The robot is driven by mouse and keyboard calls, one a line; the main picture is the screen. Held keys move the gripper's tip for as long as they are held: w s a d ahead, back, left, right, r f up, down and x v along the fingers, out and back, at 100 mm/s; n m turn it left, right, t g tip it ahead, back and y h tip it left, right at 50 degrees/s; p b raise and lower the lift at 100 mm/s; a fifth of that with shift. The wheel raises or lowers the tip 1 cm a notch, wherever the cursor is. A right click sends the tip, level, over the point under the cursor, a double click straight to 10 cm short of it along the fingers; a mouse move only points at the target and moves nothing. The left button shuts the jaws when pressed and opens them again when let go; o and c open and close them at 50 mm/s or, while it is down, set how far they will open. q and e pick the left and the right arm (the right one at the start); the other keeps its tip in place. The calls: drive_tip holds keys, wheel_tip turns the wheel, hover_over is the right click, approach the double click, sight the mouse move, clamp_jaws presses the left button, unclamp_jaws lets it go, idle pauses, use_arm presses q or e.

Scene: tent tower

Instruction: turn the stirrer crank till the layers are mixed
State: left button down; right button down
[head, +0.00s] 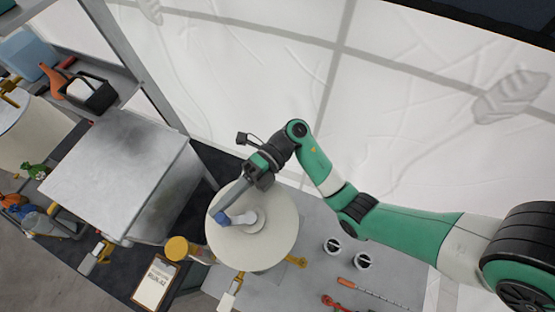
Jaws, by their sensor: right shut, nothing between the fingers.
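The stirrer crank (243,217) sits on top of a round, cream-coloured vessel (275,240). It has a pale hub and arm, with a blue knob (221,218) at its left end. My right gripper (228,208) reaches down over the vessel from above right. Its fingers are shut with nothing between them, and their tips are close to the blue knob. I cannot tell whether they touch it. The layers inside the vessel are not visible from above. My left gripper is not in view.
A large grey box (115,175) stands to the left. A yellow-lidded jar (177,248) and a clipboard (157,283) are at the front left. White tent walls rise behind.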

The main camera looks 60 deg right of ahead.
drive_tip(key=d, duration=0.2)
drive_tip(key=d+b, duration=0.1)
drive_tip(key=d, duration=0.1)
drive_tip(key=d+b, duration=0.1)
drive_tip(key=d, duration=0.1)
drive_tip(key=shift+s+d+f, duration=0.1)
drive_tip(key=shift+s+d, duration=0.15)
drive_tip(key=shift+s, duration=0.15)
drive_tip(key=shift+s+d, duration=0.1)
drive_tip(key=shift+d, duration=0.4)
